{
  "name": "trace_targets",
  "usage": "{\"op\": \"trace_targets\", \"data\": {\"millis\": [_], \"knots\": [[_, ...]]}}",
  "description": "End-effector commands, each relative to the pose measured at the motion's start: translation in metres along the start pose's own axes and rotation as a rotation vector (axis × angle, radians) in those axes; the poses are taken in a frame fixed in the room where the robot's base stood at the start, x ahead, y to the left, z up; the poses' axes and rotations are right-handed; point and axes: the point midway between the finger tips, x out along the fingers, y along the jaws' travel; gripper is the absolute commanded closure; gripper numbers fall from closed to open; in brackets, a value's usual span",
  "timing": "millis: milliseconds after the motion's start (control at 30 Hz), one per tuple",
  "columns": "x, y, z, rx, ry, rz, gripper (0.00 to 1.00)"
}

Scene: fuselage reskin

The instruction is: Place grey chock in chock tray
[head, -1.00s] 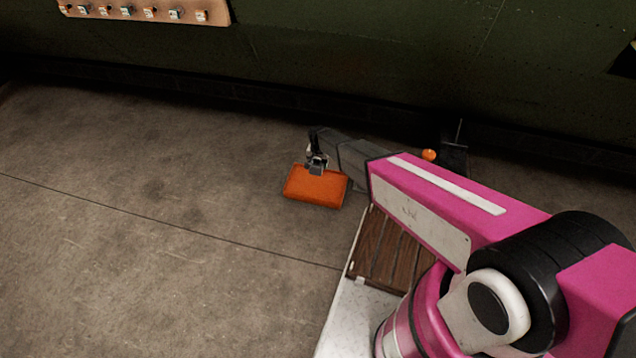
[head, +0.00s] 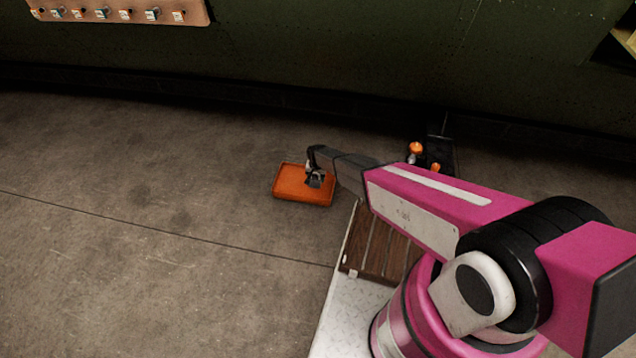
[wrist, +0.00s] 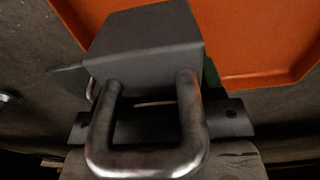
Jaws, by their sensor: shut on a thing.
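The orange chock tray (head: 290,186) lies on the floor near the middle of the head view; its orange rim and floor (wrist: 240,40) also show behind the chock in the wrist view. My gripper (head: 315,178) is at the tray's right side in the head view, seemingly above it. It is shut on the grey chock (wrist: 150,45), a grey block with a bent metal handle (wrist: 145,160), large in the wrist view. The chock is small and dark in the head view. Whether it touches the tray cannot be told. The fingers are mostly hidden by the chock and handle.
A dark green fuselage wall (head: 350,50) runs along the back, with a board of small fittings (head: 120,12) at upper left. A black stand with orange knobs (head: 440,155) is right of my gripper. The concrete floor (head: 130,230) at left is clear.

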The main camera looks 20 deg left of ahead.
Motion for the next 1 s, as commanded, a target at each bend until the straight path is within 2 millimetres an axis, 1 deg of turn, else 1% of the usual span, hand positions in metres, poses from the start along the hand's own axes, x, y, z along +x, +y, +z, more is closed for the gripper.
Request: {"op": "trace_targets", "data": {"millis": [100, 267, 433, 533, 767, 933, 967, 1000], "knots": [[0.005, 0.007, -0.005, 0.001, 0.0, 0.0, 1.0], [0.013, 0.008, -0.006, 0.0, -0.001, 0.0, 1.0], [0.036, 0.007, -0.007, 0.0, -0.001, 0.001, 1.0], [0.046, 0.008, -0.007, 0.0, 0.0, 0.0, 1.0], [0.046, 0.008, -0.006, 0.0, 0.0, 0.0, 1.0], [0.05, 0.008, -0.006, 0.0, 0.0, 0.0, 1.0], [0.049, 0.008, -0.006, 0.0, 0.0, 0.0, 0.29], [0.049, 0.008, -0.006, 0.0, 0.0, 0.0, 0.16]]}}
